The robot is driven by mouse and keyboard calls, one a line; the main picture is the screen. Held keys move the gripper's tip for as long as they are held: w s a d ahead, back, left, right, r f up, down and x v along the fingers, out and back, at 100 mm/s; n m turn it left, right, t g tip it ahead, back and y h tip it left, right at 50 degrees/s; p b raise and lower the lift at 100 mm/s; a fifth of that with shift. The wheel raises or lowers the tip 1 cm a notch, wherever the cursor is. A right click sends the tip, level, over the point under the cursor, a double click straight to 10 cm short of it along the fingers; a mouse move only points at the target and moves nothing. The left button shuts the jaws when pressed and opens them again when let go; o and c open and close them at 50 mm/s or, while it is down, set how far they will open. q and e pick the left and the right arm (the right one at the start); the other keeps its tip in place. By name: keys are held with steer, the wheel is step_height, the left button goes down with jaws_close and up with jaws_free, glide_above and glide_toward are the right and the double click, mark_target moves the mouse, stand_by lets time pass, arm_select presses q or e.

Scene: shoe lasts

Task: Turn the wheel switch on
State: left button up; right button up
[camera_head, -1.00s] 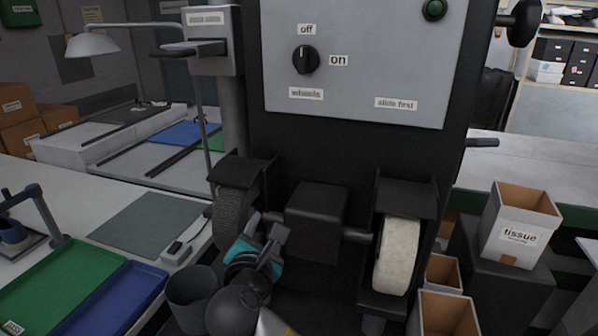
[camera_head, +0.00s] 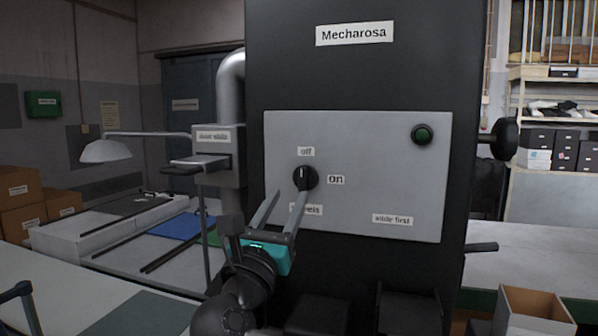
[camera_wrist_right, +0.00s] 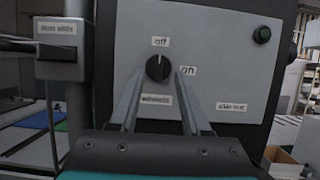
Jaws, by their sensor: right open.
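The wheel switch (camera_head: 305,178) is a round black knob on the grey panel (camera_head: 370,150), with its white mark pointing up at the "off" label (camera_head: 306,151). The "on" label (camera_head: 336,180) is to its right, and a partly covered wheels label is below. My right gripper (camera_head: 288,194) is open and empty, its two long fingers pointing up toward the knob from below left. In the right wrist view the knob (camera_wrist_right: 158,67) appears beyond and between the fingertips (camera_wrist_right: 158,72); I cannot tell whether they touch it.
A green button (camera_head: 421,134) is at the panel's upper right, above a "slide first" label (camera_head: 392,219). A grey box with a black lever (camera_head: 197,164) juts out left of the panel. A lamp (camera_head: 107,150) stands further left.

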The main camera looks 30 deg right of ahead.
mark_target(301, 172)
steer(key=p+x, duration=0.1)
steer(key=x, duration=0.7)
steer(key=shift+f, duration=0.1)
steer(key=shift+c, duration=0.2)
jaws_close()
